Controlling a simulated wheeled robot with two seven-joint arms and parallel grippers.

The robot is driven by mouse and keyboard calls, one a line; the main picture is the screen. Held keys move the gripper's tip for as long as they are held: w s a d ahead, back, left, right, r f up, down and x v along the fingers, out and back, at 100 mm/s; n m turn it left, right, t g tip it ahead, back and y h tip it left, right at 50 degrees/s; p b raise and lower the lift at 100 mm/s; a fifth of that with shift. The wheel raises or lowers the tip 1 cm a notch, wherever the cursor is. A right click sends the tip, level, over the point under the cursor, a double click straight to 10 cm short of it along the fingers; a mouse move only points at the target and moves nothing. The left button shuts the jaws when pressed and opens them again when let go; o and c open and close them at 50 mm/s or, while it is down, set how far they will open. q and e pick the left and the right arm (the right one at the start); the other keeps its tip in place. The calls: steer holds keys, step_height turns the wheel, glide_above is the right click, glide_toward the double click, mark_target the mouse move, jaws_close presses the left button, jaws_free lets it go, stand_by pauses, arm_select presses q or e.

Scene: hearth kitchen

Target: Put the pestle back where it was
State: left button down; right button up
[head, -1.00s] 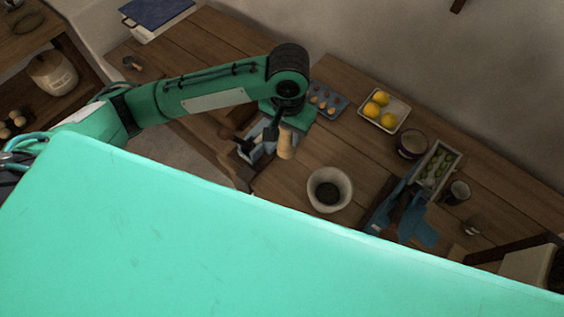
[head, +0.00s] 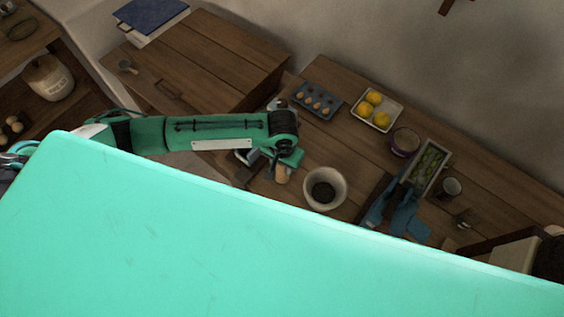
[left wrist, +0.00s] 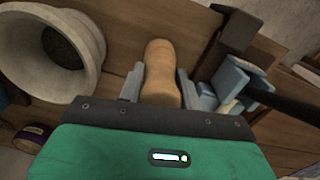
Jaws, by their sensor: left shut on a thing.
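The pale wooden pestle (head: 281,174) is between the fingers of my left gripper (head: 284,165), left of the stone mortar. In the left wrist view the pestle (left wrist: 160,72) sticks out past the fingertips of my left gripper (left wrist: 158,88), which is shut on it. Its lower part is hidden by the gripper. The pale mortar (head: 325,188) stands on the wooden counter with a dark inside, and it also shows in the left wrist view (left wrist: 88,35). The pestle is beside the mortar, apart from it. I cannot tell whether it touches the counter.
A blue egg tray (head: 318,100), lemon tray (head: 383,123), purple-sided pot (head: 404,142), green-filled box (head: 428,166) and blue item (head: 402,215) stand further off.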

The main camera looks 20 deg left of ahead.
arm_select(q)
steer(key=c, duration=0.9)
jaws_free()
steer(key=shift+f, duration=0.1)
steer(key=shift+c, duration=0.2)
steer(key=shift+r, duration=0.5)
step_height(320, 180, up, 11)
steer(key=b, duration=0.2)
steer(key=shift+r+b, duration=0.15)
steer(key=shift+b, duration=0.25)
